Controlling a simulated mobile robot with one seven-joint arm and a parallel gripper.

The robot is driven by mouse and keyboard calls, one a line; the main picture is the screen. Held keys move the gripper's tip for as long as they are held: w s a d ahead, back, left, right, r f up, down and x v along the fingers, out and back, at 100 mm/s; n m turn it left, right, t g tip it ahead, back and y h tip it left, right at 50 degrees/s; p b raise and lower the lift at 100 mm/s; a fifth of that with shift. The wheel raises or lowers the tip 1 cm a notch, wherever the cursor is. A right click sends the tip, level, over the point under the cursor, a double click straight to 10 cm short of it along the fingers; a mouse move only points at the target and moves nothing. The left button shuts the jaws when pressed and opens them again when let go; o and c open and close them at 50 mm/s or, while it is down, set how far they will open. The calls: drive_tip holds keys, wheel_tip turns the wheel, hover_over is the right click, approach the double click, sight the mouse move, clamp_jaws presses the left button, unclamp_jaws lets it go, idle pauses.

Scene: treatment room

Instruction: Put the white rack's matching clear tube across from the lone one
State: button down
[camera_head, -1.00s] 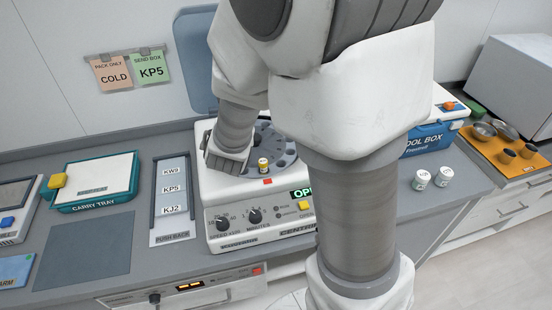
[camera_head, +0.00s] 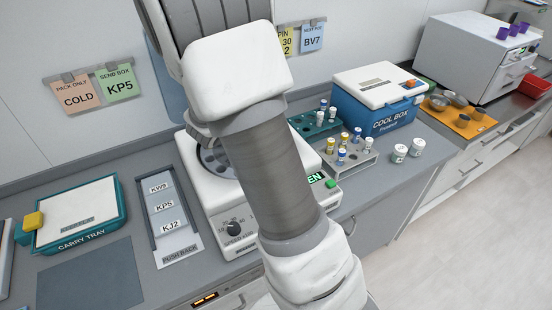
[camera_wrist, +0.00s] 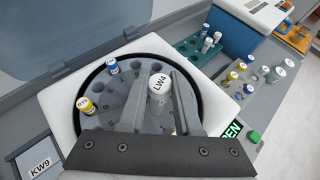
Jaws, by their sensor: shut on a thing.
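My gripper (camera_wrist: 157,88) shows in the wrist view, shut on a white-capped tube (camera_wrist: 158,82) labelled LW4. It is over the open centrifuge's grey rotor (camera_wrist: 122,90); I cannot tell whether the tube's lower end is in a hole. A yellow-capped tube (camera_wrist: 84,105) sits at the rotor's left side and a blue-capped tube (camera_wrist: 112,66) at its far left. A small yellow spot shows by the right finger. In the head view my arm hides the gripper and much of the centrifuge (camera_head: 196,165). The pale rack (camera_head: 352,160) at its right holds several yellow-, blue- and white-capped tubes.
A teal rack (camera_head: 304,125) with a few tubes stands behind the pale rack. A blue cool box (camera_head: 385,118) is beyond it, with two white jars (camera_head: 399,153) nearby. A label board (camera_head: 167,215) and a carry tray (camera_head: 77,215) lie left of the centrifuge. Its raised lid (camera_wrist: 75,35) stands behind the rotor.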

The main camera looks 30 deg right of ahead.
drive_tip(key=d+f+m+g+h, duration=0.2)
drive_tip(key=d+m+g, duration=0.2)
drive_tip(key=d, duration=0.6)
drive_tip(key=shift+s+d+f, duration=0.1)
drive_tip(key=shift+s+f, duration=0.05)
drive_tip(key=shift+f, duration=1.55)
drive_tip(key=shift+s+d+f, duration=0.1)
drive_tip(key=shift+f, duration=1.6)
drive_tip(key=shift+s+f, duration=0.15)
drive_tip(key=shift+f, duration=1.55)
drive_tip(key=shift+f, duration=0.15)
drive_tip(key=c, duration=0.6)
unclamp_jaws()
